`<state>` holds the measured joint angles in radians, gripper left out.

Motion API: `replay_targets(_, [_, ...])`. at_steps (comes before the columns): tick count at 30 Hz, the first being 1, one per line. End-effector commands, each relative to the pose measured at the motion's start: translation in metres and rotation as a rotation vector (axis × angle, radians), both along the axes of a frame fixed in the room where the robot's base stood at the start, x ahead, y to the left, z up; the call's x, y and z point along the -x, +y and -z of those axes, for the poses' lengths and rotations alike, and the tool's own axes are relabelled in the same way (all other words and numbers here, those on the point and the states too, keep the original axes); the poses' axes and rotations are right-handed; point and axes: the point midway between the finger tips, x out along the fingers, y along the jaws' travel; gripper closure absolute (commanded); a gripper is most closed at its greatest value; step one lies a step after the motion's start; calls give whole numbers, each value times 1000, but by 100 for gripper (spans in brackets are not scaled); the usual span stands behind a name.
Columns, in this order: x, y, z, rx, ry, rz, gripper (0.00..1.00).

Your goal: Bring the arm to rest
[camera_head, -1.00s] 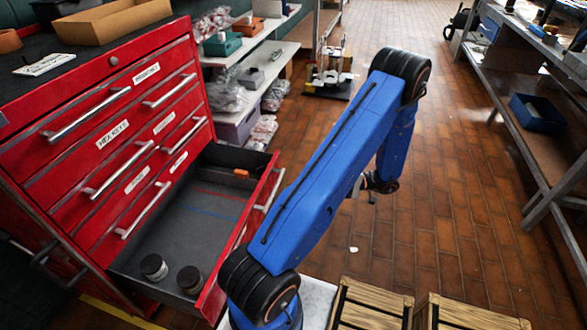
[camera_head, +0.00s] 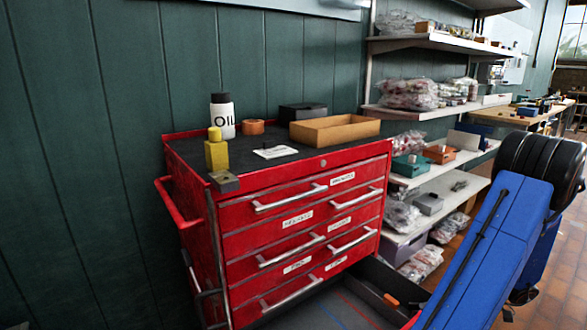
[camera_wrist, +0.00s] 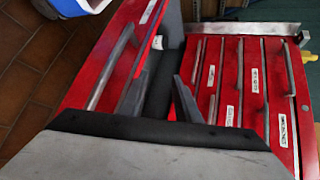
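My blue arm (camera_head: 495,255) with its black joint reaches in at the lower right of the head view. Its wrist end is mostly hidden behind the arm there. In the wrist view, my gripper (camera_wrist: 163,75) shows as two grey fingers standing apart above a pale body with a dark edge. I see nothing clearly held between them. It points toward the red tool cabinet (camera_wrist: 228,60) and its pulled-out bottom drawer, whose red front (camera_wrist: 105,70) is at the left.
The red cabinet (camera_head: 300,215) carries an oil bottle (camera_head: 223,115), a yellow object (camera_head: 216,152) and an open tan box (camera_head: 335,130). The open drawer (camera_head: 345,305) juts out beside my arm. Stocked shelves (camera_head: 425,110) stand behind. A green wall is at the left.

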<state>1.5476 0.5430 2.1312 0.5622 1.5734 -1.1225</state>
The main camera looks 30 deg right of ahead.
Motion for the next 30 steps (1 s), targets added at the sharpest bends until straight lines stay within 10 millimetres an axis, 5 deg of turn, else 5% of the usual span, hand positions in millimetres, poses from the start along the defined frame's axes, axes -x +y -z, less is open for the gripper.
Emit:
replay_targets(12, [-80,83,-60,216,219,-252,70])
replay_targets(30, [-127,213,-124,630,364,-463,70])
